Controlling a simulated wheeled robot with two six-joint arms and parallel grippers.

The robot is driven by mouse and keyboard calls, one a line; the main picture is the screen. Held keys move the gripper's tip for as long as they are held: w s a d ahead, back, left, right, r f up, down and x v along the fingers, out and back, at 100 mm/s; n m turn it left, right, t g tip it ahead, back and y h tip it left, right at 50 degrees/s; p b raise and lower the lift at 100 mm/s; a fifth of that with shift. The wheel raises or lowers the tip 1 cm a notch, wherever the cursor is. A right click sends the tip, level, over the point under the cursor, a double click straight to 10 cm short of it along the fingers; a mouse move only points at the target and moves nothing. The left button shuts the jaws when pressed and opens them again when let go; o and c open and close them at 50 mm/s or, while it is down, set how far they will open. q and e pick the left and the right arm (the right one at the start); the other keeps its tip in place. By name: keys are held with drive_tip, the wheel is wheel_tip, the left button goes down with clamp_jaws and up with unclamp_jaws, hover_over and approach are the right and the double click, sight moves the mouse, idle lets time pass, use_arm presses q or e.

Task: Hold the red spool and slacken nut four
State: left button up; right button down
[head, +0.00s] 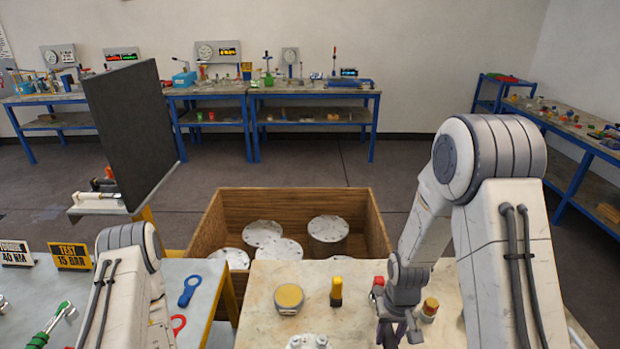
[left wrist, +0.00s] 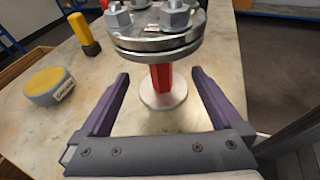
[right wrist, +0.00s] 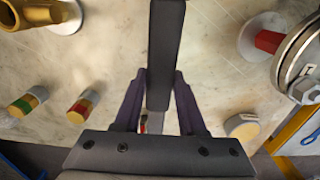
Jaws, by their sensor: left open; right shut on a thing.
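The red spool (left wrist: 160,78) stands upright on its round base, with a grey metal flange pair (left wrist: 158,38) on top. Nuts (left wrist: 175,14) sit on that flange; I cannot read which is number four. My left gripper (left wrist: 161,75) is open, with one finger on either side of the spool and not touching it. In the right wrist view the spool (right wrist: 268,41) shows at the upper right. My right gripper (right wrist: 160,76) is shut on a long dark grey bar (right wrist: 166,45), whose far end is out of view. In the head view the flange (head: 307,341) shows at the bottom edge.
On the pale bench top (head: 260,275) are a yellow-topped tin (head: 289,298), a yellow and black piece (head: 336,291) and small banded cylinders (right wrist: 83,106). A brass-coloured flanged part (right wrist: 40,13) is at the right wrist view's upper left. A wooden crate (head: 378,220) stands behind.

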use_arm(q)
drive_tip(key=shift+b+x, duration=0.45)
drive_tip(key=shift+x, duration=2)
clamp_jaws()
